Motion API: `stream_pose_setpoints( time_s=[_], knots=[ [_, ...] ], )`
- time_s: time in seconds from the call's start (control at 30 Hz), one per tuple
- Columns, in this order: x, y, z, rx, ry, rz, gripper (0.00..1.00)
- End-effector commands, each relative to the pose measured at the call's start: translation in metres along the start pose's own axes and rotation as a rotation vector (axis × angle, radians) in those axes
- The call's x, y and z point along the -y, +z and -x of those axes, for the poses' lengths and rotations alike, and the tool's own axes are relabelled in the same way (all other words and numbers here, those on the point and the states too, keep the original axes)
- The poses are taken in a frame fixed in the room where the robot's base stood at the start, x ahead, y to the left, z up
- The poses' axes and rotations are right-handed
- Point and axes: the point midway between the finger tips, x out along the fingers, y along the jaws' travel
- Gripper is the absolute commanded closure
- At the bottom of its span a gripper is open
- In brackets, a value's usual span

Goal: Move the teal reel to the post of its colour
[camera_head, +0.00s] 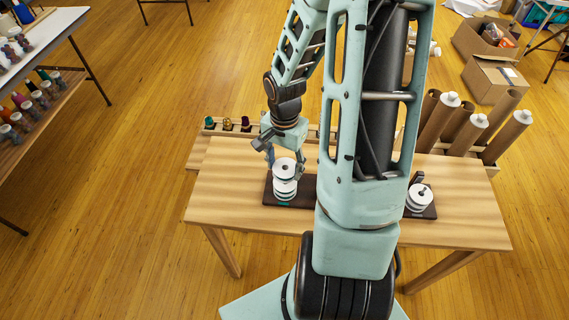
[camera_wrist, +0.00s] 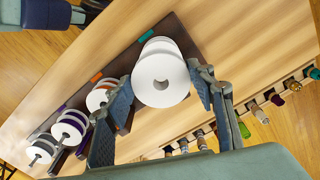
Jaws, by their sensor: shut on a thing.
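My gripper (camera_head: 285,164) is shut on a white-flanged reel (camera_head: 284,167); in the wrist view the reel (camera_wrist: 161,82) sits between the two fingers (camera_wrist: 164,90). Its winding colour is hidden, so I cannot confirm that it is teal. It is above the left end of a dark rack base (camera_head: 308,184), over the teal label (camera_head: 283,203). White flanges show just below it; I cannot tell whether they belong to it or to another reel. The teal label (camera_wrist: 147,37) also shows in the wrist view. The teal post is hidden.
In the wrist view, an orange-wound reel (camera_wrist: 101,96) stands by an orange label (camera_wrist: 96,77), and a purple-wound reel (camera_wrist: 69,129) farther along. Reels (camera_head: 418,198) show at the rack's right end. Small spools (camera_head: 227,124) and brown tubes (camera_head: 438,122) line the table's back.

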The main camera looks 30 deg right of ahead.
Motion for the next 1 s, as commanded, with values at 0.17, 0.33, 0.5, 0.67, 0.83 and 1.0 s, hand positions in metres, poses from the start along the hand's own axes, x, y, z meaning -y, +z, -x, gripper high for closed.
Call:
stream_pose_setpoints(
  time_s=[0.17,0.33,0.5,0.67,0.83,1.0],
  knots=[
    [0.0,0.0,0.001,0.0,0.0,0.0,0.67],
    [0.0,0.0,0.001,0.0,0.0,0.0,0.67],
    [0.0,0.0,-0.001,0.0,0.0,0.0,0.67],
    [0.0,0.0,-0.008,0.0,0.0,0.0,0.67],
    [0.0,0.0,-0.019,0.0,0.0,0.0,0.67],
    [0.0,0.0,-0.029,0.0,0.0,-0.001,0.67]
  ],
)
